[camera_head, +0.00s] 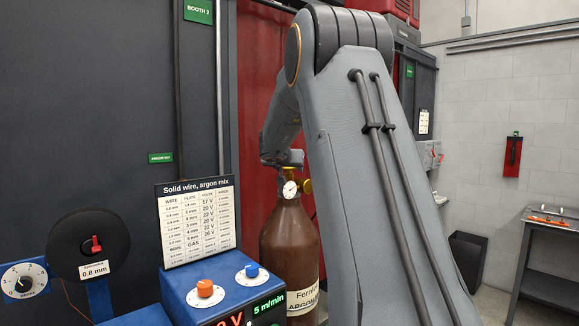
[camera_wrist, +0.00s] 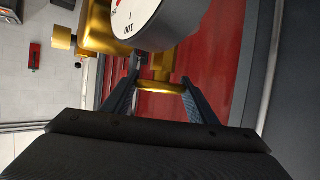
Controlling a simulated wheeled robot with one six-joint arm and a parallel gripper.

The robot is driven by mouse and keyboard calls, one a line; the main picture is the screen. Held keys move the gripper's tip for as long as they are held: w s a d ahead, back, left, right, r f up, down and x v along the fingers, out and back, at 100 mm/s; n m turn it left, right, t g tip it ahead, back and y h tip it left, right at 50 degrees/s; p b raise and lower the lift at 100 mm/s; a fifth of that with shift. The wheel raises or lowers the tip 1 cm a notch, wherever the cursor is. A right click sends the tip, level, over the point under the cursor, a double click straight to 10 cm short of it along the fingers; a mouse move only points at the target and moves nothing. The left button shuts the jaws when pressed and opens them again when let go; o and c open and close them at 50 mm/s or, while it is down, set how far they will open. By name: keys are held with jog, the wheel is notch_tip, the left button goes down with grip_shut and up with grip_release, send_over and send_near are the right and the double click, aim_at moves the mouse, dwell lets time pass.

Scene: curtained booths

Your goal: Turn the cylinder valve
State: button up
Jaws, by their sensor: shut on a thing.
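A brown gas cylinder (camera_head: 287,240) stands upright behind the blue welder, with a label partly hidden by my arm. At its top are a brass fitting (camera_head: 305,186) and a white round gauge (camera_head: 290,189). In the wrist view the gauge (camera_wrist: 155,20) is large and close, beside the brass body (camera_wrist: 97,28). My gripper (camera_wrist: 160,92) has its two dark fingers on either side of a brass piece of the cylinder valve (camera_wrist: 160,86) and is shut on it. In the head view my arm hides most of the gripper and valve.
The blue welder (camera_head: 228,290) with orange and blue knobs and a settings board (camera_head: 198,221) stands at front centre. A wire spool (camera_head: 88,245) is left of it. A red curtain (camera_head: 262,80) hangs behind the cylinder. A grey workbench (camera_head: 545,240) stands far right.

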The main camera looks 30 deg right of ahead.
jog(key=shift+o, duration=0.2)
jog(key=m+g+h, duration=0.1)
jog(key=m+g, duration=0.1)
jog(key=m+g+h, duration=0.2)
jog(key=m+g, duration=0.1)
jog(key=shift+m+g+h, duration=0.3)
jog(key=shift+s+d+r+m+g+h, duration=0.1)
jog(key=shift+r+m+g+h, duration=0.1)
jog(key=shift+m+g, duration=1.2)
jog(key=shift+d+r+m+g+h, duration=0.1)
jog(key=shift+m+g+h, duration=0.1)
jog(key=shift+m+g, duration=1.15)
jog(key=shift+c, duration=0.2)
jog(key=shift+o, duration=0.2)
jog(key=shift+s+f+m+g, duration=0.15)
jog(key=shift+m+g, duration=0.2)
jog(key=shift+g, duration=0.4)
jog(key=o, duration=1)
jog(key=shift+a+f, duration=0.1)
jog(key=shift+o, duration=0.2)
jog(key=v, duration=0.7)
jog(key=shift+a+r, duration=0.25)
